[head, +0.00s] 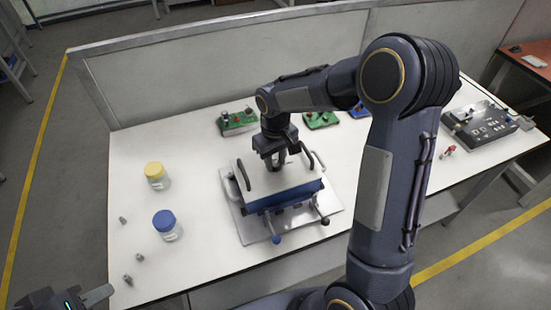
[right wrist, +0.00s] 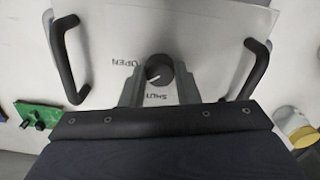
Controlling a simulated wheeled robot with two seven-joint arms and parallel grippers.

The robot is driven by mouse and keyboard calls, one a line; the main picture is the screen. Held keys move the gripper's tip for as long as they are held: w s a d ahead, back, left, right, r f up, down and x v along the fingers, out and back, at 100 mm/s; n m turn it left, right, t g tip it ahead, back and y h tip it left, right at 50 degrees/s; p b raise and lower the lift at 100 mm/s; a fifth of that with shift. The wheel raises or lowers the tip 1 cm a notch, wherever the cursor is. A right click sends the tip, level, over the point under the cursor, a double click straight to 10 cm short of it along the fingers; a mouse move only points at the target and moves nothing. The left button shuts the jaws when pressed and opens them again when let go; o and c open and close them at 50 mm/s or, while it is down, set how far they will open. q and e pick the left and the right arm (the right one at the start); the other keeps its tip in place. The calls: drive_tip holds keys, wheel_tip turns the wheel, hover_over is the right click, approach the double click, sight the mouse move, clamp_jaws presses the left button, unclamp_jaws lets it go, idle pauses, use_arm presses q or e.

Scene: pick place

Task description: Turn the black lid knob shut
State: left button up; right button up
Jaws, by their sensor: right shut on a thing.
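The box (head: 283,198) has a white lid (head: 262,180) with two black handles, over a blue body. The round black lid knob (right wrist: 160,70) shows in the right wrist view, at the middle of the lid. A short white mark on the knob slants to the lower left, between the printed words OPEN at its left and SHUT below it. My right gripper (head: 276,164) points down at the lid, and its fingers (right wrist: 159,88) are shut on the knob, one on each side. It hides the knob in the head view. My left gripper (head: 98,296) is partly visible at the lower left, away from the box.
The box stands on a metal plate (head: 338,224) on the white table. A yellow-lidded jar (head: 156,176) and a blue-lidded jar (head: 167,226) stand to the left, near small grey parts. Green circuit boards (head: 237,122) lie behind. A control panel (head: 480,124) is at the far right.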

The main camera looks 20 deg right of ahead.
sight(276, 163)
drive_tip(key=n, duration=0.5)
drive_tip(key=shift+n, duration=0.3)
drive_tip(key=n, duration=0.4)
drive_tip(key=shift+n+p, duration=0.4)
drive_tip(key=o, duration=1)
drive_tip(key=shift+c, duration=0.2)
drive_tip(key=shift+r, duration=0.1)
wheel_tip(276, 163, up, 8)
drive_tip(key=shift+f, duration=0.25)
drive_tip(key=shift+r, duration=0.1)
